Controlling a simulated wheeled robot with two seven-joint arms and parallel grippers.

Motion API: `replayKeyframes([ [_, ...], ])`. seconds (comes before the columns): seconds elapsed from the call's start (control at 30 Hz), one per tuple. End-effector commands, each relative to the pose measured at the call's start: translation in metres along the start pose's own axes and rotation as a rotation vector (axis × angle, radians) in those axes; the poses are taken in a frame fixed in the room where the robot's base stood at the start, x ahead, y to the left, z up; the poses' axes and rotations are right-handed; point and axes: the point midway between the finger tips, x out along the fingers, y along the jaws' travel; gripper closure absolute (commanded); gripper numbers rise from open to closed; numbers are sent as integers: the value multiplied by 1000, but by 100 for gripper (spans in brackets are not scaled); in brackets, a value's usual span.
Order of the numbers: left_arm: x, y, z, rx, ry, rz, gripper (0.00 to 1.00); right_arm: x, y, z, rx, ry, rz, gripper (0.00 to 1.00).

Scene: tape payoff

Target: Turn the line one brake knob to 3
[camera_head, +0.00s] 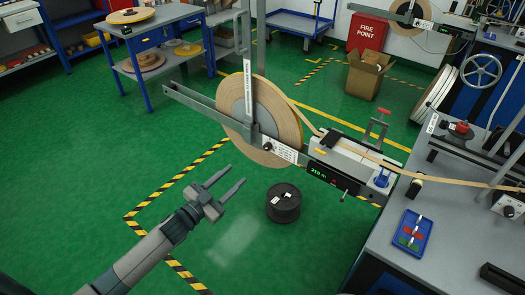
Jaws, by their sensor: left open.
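A large tan tape reel (286,108) with a grey core hangs on a grey payoff frame in the middle of the view. A small black knob (268,146) sits low on its bracket, beside a white printed plate (287,153); it looks like the brake knob. Its setting is too small to read. My left gripper (234,175) is open and empty, below and left of the knob and apart from it. Its two fingers point up and right. My right gripper is not in view.
A box with a green display (322,174) and a bench (385,240) with a blue tray (412,234) stand to the right. Tape runs from the reel over the bench. A black spool (283,207) stands on the floor. A second reel (403,10) is at the top right.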

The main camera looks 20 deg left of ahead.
Motion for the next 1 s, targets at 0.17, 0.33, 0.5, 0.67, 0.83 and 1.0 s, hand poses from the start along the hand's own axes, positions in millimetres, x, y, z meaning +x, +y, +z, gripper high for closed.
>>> replayKeyframes([
  [0.17,24,-1,-2,-1,2,-1,60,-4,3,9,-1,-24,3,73],
  [0.33,54,-1,-2,0,2,-1,60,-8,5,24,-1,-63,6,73],
  [0.5,84,-1,-3,0,2,-2,60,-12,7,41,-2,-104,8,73],
  [0.67,113,0,-2,-1,2,-1,60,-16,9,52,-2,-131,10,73],
  [0.83,139,0,-2,-1,1,-1,60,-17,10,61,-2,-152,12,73],
  [1.0,154,0,-1,-1,0,0,60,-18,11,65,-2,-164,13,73],
])
